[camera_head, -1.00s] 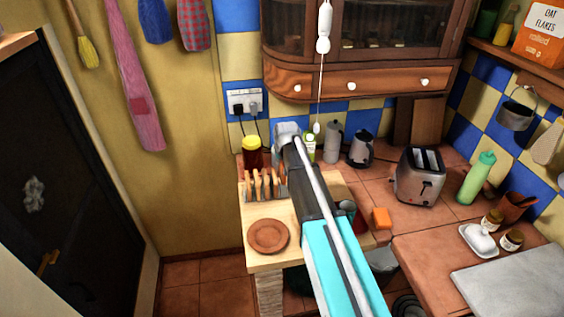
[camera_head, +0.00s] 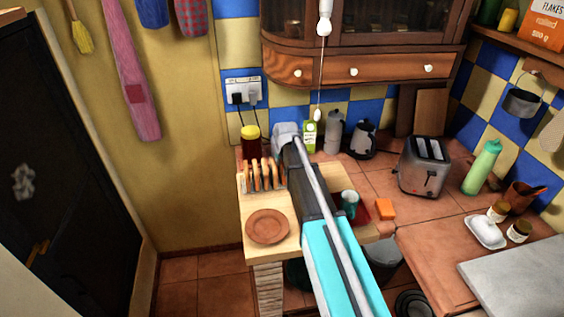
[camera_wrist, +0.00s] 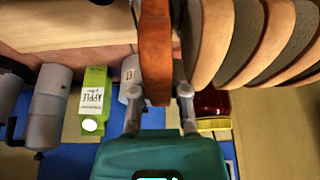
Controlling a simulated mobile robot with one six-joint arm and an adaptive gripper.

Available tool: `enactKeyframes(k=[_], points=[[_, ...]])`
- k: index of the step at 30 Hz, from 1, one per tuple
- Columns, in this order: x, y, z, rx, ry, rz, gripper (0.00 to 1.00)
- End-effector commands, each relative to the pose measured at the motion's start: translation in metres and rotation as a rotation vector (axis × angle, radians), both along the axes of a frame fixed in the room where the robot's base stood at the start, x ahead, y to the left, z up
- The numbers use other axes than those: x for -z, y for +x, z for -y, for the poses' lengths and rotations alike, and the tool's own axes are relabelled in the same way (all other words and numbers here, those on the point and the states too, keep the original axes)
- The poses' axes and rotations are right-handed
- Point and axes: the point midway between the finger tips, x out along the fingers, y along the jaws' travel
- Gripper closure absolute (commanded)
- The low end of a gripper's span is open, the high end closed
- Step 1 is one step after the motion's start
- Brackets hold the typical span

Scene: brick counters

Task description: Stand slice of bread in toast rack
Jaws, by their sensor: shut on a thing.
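In the wrist view my gripper (camera_wrist: 159,94) is shut on a brown slice of bread (camera_wrist: 155,48). The slice is seen edge-on between the two fingers, its far end running out of the frame. The toast rack (camera_wrist: 243,40), with several pale rounded dividers and dark gaps, stands just right of the slice in that view. Whether slice and rack touch I cannot tell. In the head view the toast rack (camera_head: 262,176) is on the wooden board, left of my arm. The slice and fingers are mostly hidden there by my arm.
A jar with a yellow lid (camera_head: 250,143) stands behind the rack, and a juice carton (camera_head: 310,136) to its right. A brown plate (camera_head: 267,226) lies in front. A cup (camera_head: 349,203) and an orange block (camera_head: 384,209) are to the right. A toaster (camera_head: 423,168) stands farther right.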

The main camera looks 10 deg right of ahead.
Motion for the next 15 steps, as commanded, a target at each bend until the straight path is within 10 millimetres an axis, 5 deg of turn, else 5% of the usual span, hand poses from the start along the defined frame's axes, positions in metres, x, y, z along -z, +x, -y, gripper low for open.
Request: enactKeyframes(k=[14, 15], points=[[0.0035, 0.0000, -0.0003, 0.000, 0.000, 0.000, 1.00], [0.0035, 0.0000, -0.0003, 0.000, 0.000, 0.000, 0.77]])
